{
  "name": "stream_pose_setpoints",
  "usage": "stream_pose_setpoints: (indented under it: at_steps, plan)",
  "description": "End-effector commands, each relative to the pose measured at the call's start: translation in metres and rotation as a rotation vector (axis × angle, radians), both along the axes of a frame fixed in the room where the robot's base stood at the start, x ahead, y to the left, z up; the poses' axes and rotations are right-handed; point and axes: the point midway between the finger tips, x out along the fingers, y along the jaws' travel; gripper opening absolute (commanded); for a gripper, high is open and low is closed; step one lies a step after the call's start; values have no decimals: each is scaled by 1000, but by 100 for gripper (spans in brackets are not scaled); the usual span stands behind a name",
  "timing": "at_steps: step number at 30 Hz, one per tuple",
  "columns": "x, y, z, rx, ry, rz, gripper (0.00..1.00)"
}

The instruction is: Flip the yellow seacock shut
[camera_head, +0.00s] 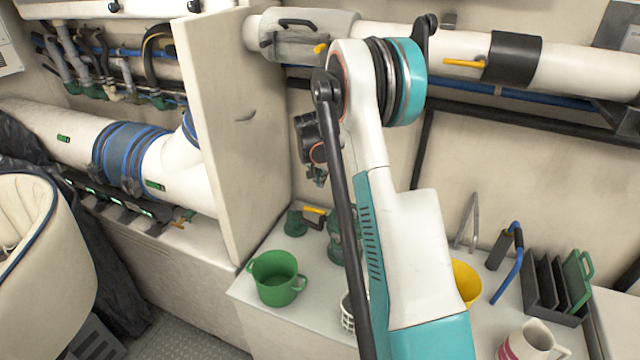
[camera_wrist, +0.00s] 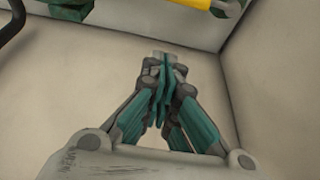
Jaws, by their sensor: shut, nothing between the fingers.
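A valve with a yellow handle (camera_head: 315,210) and a dark body stands at the back of the white counter, beside the partition. I take it for the yellow seacock. A yellow bar (camera_wrist: 200,4) with green beside it is cut off by the top edge of the wrist view, probably the same valve. My gripper (camera_head: 318,178) hangs above the valve in the head view, partly hidden by my arm. In the wrist view my gripper (camera_wrist: 163,72) has its fingers together, empty, apart from the yellow bar. The handle's exact angle is too small to tell.
A green mug (camera_head: 276,279) stands at the counter's front left. A tall partition (camera_head: 235,130) rises left of the gripper. A white pipe (camera_head: 585,70) with another yellow lever (camera_head: 464,63) runs overhead. A yellow cup (camera_head: 466,282) and a dark rack (camera_head: 548,290) stand right.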

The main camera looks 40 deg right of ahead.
Motion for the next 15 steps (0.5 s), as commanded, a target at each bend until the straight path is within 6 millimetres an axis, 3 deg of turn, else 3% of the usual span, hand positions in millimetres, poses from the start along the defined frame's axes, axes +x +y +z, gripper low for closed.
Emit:
stream_pose_setpoints:
  at_steps: [3, 11, 15]
  plan:
    - [4, -7, -26, 0, 0, 0, 0]
    - [13, -22, -73, 0, 0, 0, 0]
    - [3, -5, -77, 0, 0, 2, 0]
